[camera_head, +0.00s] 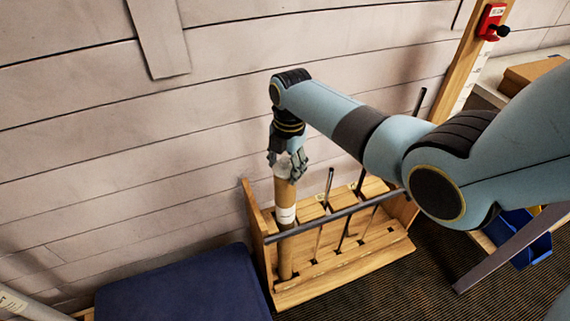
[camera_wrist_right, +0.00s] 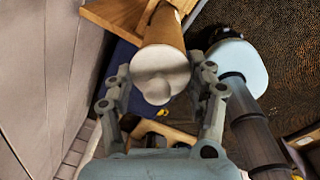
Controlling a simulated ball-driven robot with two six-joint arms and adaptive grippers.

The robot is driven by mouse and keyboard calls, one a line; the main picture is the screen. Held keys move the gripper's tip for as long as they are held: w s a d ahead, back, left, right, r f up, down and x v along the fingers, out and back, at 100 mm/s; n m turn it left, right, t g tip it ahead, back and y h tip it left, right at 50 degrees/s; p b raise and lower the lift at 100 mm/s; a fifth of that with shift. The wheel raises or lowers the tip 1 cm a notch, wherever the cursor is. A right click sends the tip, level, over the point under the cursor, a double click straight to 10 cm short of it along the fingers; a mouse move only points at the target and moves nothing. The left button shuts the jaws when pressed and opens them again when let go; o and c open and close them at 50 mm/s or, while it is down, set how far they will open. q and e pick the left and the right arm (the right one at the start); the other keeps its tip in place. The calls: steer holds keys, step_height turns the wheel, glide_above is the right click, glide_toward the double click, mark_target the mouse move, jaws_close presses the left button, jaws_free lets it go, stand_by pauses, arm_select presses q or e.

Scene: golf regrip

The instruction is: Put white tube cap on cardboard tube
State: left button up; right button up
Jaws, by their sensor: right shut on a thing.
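The brown cardboard tube (camera_head: 285,250) stands nearly upright in the left end of the wooden rack, with a white label band around it. The white tube cap (camera_wrist_right: 158,82) is at the tube's top end, and it lines up with the tube (camera_wrist_right: 164,28) in the right wrist view. My right gripper (camera_head: 286,168) is above the tube's top, pointing down, with its fingers shut around the cap. The fingers hide much of the cap in the head view, and I cannot tell how fully it is seated. My left gripper is not in view.
The wooden rack (camera_head: 345,284) holds several thin dark shafts to the right of the tube, behind a grey bar (camera_head: 335,215). A dark blue padded surface (camera_head: 185,288) is at the left. A plank wall (camera_head: 110,130) stands behind. A blue bin (camera_head: 535,250) is at the right.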

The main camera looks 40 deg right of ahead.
steer(key=shift+f, duration=0.3)
stand_by(0.4)
steer(key=o, duration=0.9)
steer(key=r, duration=1.2)
steer(key=shift+s+d, duration=0.15)
steer(key=shift+s, duration=0.25)
